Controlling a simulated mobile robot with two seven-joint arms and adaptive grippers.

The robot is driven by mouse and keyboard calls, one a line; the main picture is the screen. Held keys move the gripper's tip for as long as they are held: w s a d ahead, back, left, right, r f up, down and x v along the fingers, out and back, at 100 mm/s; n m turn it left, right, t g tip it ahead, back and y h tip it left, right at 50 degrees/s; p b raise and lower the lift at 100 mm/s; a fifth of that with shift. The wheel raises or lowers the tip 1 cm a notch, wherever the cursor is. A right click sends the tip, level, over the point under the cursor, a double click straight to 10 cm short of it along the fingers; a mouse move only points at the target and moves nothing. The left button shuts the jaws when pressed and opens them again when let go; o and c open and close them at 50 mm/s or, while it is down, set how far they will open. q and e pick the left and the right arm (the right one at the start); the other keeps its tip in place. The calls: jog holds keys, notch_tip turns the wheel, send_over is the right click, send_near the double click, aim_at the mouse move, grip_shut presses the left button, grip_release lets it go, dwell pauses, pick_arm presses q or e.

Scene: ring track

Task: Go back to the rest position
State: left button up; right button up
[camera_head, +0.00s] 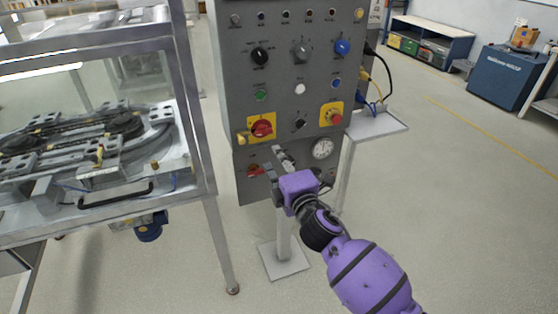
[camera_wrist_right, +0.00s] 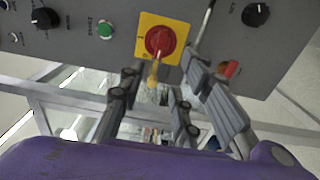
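My right gripper (camera_head: 275,164) is in front of the lower part of a grey control panel (camera_head: 280,90), on a purple arm that comes in from the lower right. In the right wrist view the fingers of the right gripper (camera_wrist_right: 163,78) are spread apart, with no object seen held between them. A red rotary switch on a yellow plate (camera_wrist_right: 160,40) lies just beyond the fingertips in that view. The same red switch (camera_head: 262,128) shows above and left of the gripper in the head view. I cannot tell whether the fingers touch the panel. My left gripper is not in view.
A metal-framed machine with a ring track (camera_head: 100,140) stands close on the left. A red emergency button (camera_head: 334,116) and a gauge (camera_head: 323,149) are on the panel. A small shelf (camera_head: 377,124) sticks out to the right. The floor at right is open.

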dwell(0.4)
jog(key=s+d+f+m+g+h+p, duration=0.15)
jog(key=s+d+f+m, duration=0.25)
jog(key=s+f+m, duration=0.4)
jog(key=s+d+f+m+g+h+p, duration=0.15)
jog(key=s+d+f+m, duration=0.25)
jog(key=s+f+m, duration=0.45)
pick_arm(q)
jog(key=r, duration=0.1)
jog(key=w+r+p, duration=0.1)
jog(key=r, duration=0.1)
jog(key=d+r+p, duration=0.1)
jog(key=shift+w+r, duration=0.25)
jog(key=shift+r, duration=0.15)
pick_arm(e)
jog(key=s+d+f+m+g, duration=0.1)
jog(key=s+d+f+g, duration=0.1)
jog(key=s, duration=0.8)
jog(key=s+d+f+m+g+h, duration=0.1)
jog(key=s+f, duration=0.4)
jog(key=s, duration=0.6)
jog(key=s+d+f+m+g+h, duration=0.1)
jog(key=s+d, duration=0.4)
jog(key=s, duration=0.5)
notch_tip(320, 180, down, 2)
jog(key=shift+s+d+f+m+g, duration=0.2)
jog(key=shift+s+m+g, duration=0.05)
jog(key=shift+m+g, duration=0.65)
